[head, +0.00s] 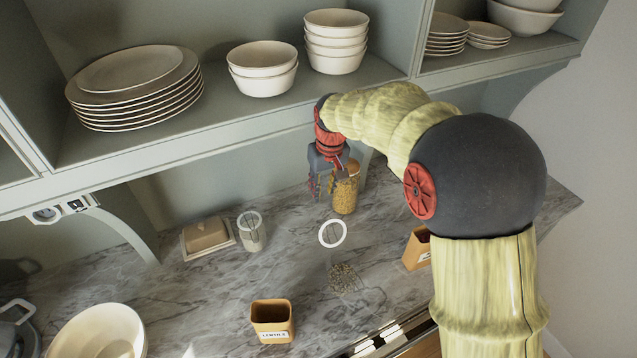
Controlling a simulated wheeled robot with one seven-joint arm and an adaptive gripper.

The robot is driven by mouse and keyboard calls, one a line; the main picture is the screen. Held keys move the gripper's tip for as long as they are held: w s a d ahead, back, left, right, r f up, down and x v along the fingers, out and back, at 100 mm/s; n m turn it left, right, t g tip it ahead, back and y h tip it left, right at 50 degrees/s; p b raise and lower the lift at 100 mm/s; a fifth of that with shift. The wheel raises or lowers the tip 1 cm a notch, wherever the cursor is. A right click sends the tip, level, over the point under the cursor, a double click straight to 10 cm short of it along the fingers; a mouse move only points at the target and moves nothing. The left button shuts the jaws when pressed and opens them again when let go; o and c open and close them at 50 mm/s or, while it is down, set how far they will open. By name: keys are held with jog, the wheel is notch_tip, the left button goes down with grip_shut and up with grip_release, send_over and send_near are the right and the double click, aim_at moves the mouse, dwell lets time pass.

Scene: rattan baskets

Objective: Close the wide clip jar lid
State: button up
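Several glass jars stand on the marble counter. One jar with yellow contents (346,196) stands toward the back, beside and partly behind my gripper (324,186). A clear jar with dark grains (345,278) stands in front, with a white ring (333,233) at its back that looks like the seal of a raised lid. A smaller jar with pale contents (252,238) stands to the left, with another white ring (250,220) at its top. I cannot tell which is the wide clip jar. My gripper points down; its fingertips are small and overlap the yellow jar, so its opening and any contact are unclear.
A butter dish (207,238) is at the left. A labelled tan pot (272,320) is at the front, and another box (418,248) is beside my arm. A shelf (210,130) with plates and bowls overhangs the counter's back. Counter between the jars is clear.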

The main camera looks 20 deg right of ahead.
aim_at(331, 230)
jog(key=shift+w+r, duration=0.55)
jog(key=shift+r, duration=0.3)
jog(key=shift+c, duration=0.5)
jog(key=shift+s+d, duration=0.2)
jog(key=shift+s, duration=0.05)
jog(key=shift+c, duration=0.7)
jog(key=shift+a+f, duration=0.15)
jog(key=shift+f, duration=0.1)
jog(key=shift+c, duration=0.6)
jog(key=f, duration=0.3)
jog(key=w+f, duration=0.1)
jog(key=f, duration=0.2)
jog(key=w+f, duration=0.1)
jog(key=f, duration=0.2)
jog(key=shift+a+f, duration=0.25)
jog(key=shift+f, duration=0.05)
grip_shut()
jog(key=s+r, duration=0.1)
jog(key=s+r+p, duration=0.1)
jog(key=s, duration=0.1)
jog(key=shift+s+d+r, duration=0.1)
jog(key=shift+s+d, duration=0.15)
jog(key=shift+d, duration=0.15)
jog(key=shift+t+b, duration=0.3)
jog(key=shift+b, duration=0.05)
